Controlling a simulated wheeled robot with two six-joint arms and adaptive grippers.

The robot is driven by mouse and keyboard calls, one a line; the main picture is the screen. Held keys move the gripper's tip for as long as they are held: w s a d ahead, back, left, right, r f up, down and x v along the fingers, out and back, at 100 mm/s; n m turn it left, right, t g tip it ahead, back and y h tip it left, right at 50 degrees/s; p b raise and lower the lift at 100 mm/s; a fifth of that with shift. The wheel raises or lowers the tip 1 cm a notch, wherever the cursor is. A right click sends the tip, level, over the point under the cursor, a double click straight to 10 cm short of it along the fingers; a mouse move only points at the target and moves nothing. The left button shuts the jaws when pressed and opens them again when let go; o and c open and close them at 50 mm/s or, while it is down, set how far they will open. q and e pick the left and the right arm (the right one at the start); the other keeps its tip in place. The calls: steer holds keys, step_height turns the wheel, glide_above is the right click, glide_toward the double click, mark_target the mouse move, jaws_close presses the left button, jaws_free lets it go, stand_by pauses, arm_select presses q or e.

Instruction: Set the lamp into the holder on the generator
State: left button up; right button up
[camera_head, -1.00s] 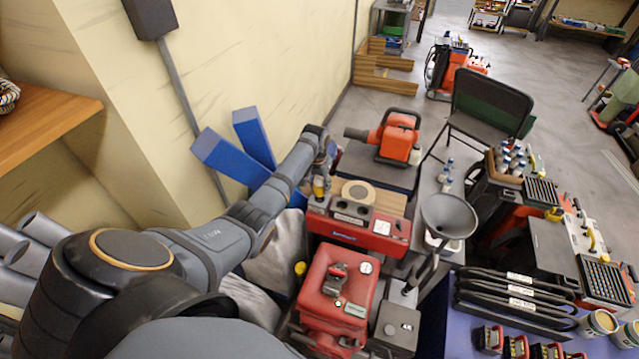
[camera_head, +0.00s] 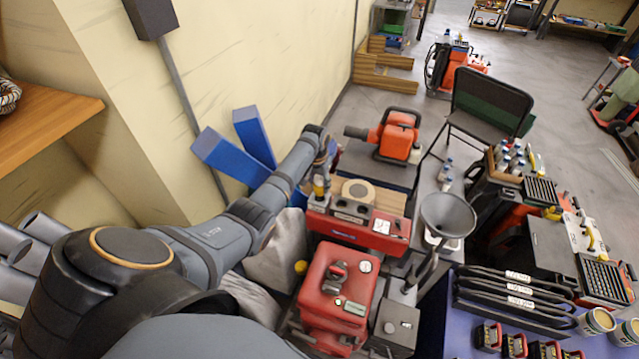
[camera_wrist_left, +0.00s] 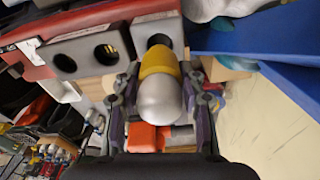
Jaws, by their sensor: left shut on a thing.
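The lamp, with a silver rounded end and a yellow band, is between the fingers of my left gripper (camera_head: 325,172), which is shut on it. In the head view the lamp (camera_head: 319,188) stands about upright at the left end of the holder (camera_head: 352,211). The holder is on the red generator (camera_head: 360,233). Its other two holes look empty. My right gripper is not in view.
A second red machine (camera_head: 337,285) stands in front of the generator. A grey funnel (camera_head: 448,214) rises to the right. Blue beams (camera_head: 228,158) lean by the wall on the left. A round wooden piece (camera_head: 358,192) lies just behind the holder.

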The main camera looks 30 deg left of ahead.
mark_target(318, 178)
arm_select(q)
steer(key=shift+f+b, duration=1.3)
steer(key=shift+f, duration=0.9)
steer(key=o, duration=1.2)
steer(key=shift+o, duration=0.2)
steer(key=shift+r, duration=0.1)
steer(key=r, duration=0.4)
steer(key=s+r, duration=0.1)
steer(key=r, duration=0.6)
steer(key=shift+s+d+r, duration=0.1)
steer(key=shift+s+r, duration=0.15)
steer(key=shift+r, duration=0.15)
